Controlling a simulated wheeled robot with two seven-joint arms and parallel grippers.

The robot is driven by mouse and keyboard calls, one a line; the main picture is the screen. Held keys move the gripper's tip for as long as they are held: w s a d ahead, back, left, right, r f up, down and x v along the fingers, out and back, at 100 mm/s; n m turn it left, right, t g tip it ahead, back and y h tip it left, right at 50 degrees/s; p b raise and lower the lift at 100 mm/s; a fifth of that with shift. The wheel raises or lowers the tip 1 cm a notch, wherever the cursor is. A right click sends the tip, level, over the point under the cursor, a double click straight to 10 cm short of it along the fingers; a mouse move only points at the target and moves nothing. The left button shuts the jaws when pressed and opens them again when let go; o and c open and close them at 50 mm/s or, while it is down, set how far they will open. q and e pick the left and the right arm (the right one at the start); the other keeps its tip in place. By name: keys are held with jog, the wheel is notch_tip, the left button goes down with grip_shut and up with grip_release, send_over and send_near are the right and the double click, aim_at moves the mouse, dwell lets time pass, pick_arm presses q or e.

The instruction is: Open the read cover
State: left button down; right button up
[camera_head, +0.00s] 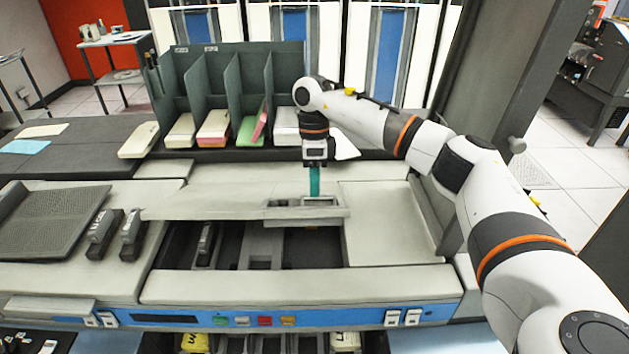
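The read cover (225,204) is a long light grey panel on the card machine, with a recessed handle slot at its right part. It stands over an uncovered dark bay (285,248) where rails and rollers show. My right gripper (315,192) points straight down, its teal fingers at the handle slot of the cover. The fingers look like one narrow bar from here, so I cannot tell whether they are open or shut on the edge. My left gripper is not in view.
Behind the cover stands a dark green card rack (225,95) with coloured card stacks. A dark ribbed plate (50,222) lies at the left. A blue strip with coloured buttons (265,321) runs along the front. The flat panel (395,225) right of the bay is clear.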

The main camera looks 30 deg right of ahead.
notch_tip(320, 180, up, 12)
jog(key=w+d, duration=0.1)
jog(key=w, duration=0.1)
jog(key=shift+f+b, duration=0.2)
jog(key=shift+b, duration=0.25)
